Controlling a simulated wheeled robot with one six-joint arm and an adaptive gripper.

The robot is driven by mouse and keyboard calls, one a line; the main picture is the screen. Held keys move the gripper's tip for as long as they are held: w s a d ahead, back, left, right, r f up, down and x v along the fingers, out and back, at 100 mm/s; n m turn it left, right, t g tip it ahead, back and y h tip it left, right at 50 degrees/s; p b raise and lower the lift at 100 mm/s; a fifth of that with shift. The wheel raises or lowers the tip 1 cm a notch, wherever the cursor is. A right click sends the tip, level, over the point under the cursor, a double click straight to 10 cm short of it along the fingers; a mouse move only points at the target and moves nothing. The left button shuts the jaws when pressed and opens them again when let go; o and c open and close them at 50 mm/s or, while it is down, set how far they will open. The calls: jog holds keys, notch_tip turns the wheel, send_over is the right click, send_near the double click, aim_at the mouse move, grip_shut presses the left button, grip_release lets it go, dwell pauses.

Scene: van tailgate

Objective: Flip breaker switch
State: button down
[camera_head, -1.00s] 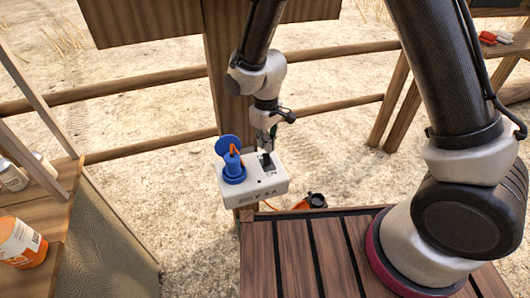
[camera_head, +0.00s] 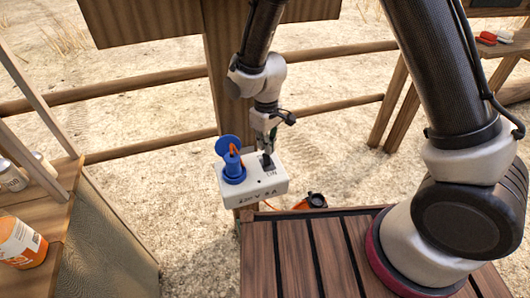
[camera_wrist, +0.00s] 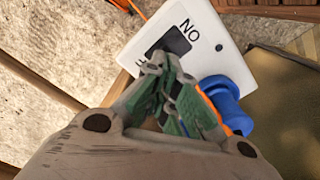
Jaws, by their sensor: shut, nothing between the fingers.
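The white breaker box (camera_head: 272,183) is mounted on a wooden post, with a black switch (camera_head: 267,163) on its top face. The switch also shows in the wrist view (camera_wrist: 175,40) as a dark patch beside the letters "ON"; the other label is mostly hidden by my fingers. My gripper (camera_head: 265,150) is shut and empty, pointing down at the switch. In the wrist view its fingertips (camera_wrist: 158,68) overlap the edge of the switch; I cannot tell whether they touch it. The rocker's tilt is unclear.
A blue socket (camera_head: 234,168) with a raised lid and an orange cable stands on the box, left of the switch and close to my gripper. A slatted wooden deck (camera_head: 320,260) lies below right. A wooden shelf (camera_head: 60,215) with cans is at left.

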jog(key=shift+f, duration=0.7)
jog(key=shift+r, duration=0.1)
jog(key=shift+r, duration=3.45)
jog(key=s+d+r+m+t, duration=0.1)
jog(key=s+d+r+m, duration=0.2)
jog(key=s+d+r, duration=0.2)
jog(key=s+d+r+m+t, duration=0.2)
jog(key=s+d+r, duration=0.4)
jog(key=d+r, duration=0.6)
jog(key=s+d+r+m+t, duration=0.1)
jog(key=s+d+r+m, duration=0.3)
jog(key=d, duration=1.1)
jog(key=v, duration=0.5)
jog(key=shift+s+d, duration=0.4)
jog(key=shift+a+f, duration=0.1)
jog(key=shift+f, duration=0.05)
